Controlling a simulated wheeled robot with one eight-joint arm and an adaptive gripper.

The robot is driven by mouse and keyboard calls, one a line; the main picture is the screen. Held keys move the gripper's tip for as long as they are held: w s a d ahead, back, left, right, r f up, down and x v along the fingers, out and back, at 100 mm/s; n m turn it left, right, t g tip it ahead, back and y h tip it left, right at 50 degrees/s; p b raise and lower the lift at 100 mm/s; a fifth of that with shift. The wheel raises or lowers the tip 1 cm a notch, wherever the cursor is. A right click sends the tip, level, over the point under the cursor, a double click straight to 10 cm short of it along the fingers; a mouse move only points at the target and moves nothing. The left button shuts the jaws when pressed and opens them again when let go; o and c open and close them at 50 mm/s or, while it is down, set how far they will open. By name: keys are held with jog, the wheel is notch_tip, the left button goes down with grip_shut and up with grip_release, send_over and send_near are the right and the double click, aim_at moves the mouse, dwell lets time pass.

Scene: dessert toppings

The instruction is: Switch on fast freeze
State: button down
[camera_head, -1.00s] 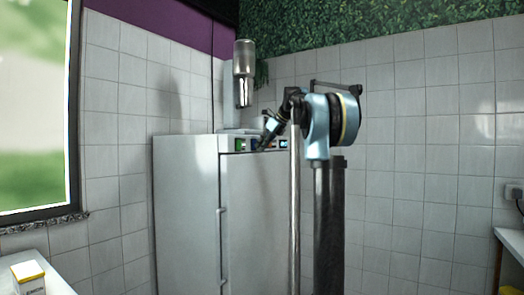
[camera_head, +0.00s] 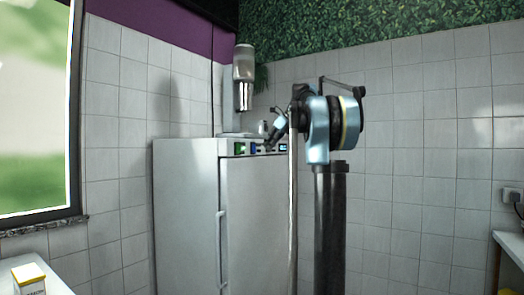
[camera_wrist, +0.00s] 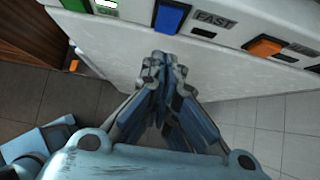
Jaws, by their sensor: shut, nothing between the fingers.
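The white freezer (camera_head: 186,210) stands in the corner, with its control strip along the top front edge. A green switch (camera_head: 239,148) and a blue switch (camera_head: 253,148) show there. In the wrist view, the blue switch (camera_wrist: 171,16) has a label starting "FAST" (camera_wrist: 213,19) to its right. An orange switch (camera_wrist: 264,46) sits further right, and part of the green switch (camera_wrist: 75,6) is at the top left. My gripper (camera_wrist: 160,58) is shut and empty, its tips just below the blue switch in the picture; I cannot tell whether they touch the panel. It also shows in the head view (camera_head: 268,148).
The freezer's tall door handle (camera_head: 221,250) is below the strip. A dispenser bottle (camera_head: 244,75) hangs above the freezer. A counter with a small box (camera_head: 30,279) is at the left, a window behind it.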

aim_at(254, 148)
jog(key=v, duration=0.8)
jog(key=shift+r, duration=0.55)
jog(key=shift+d, duration=0.1)
jog(key=shift+s+d+f+g+h, duration=0.2)
jog(key=shift+f+g+h, duration=0.1)
jog(key=shift+f, duration=0.3)
jog(key=w+a+r+x, duration=0.1)
jog(key=x, duration=1.2)
jog(key=shift+w+a+r, duration=0.2)
jog(key=shift+a+r, duration=0.2)
jog(key=shift+a, duration=0.1)
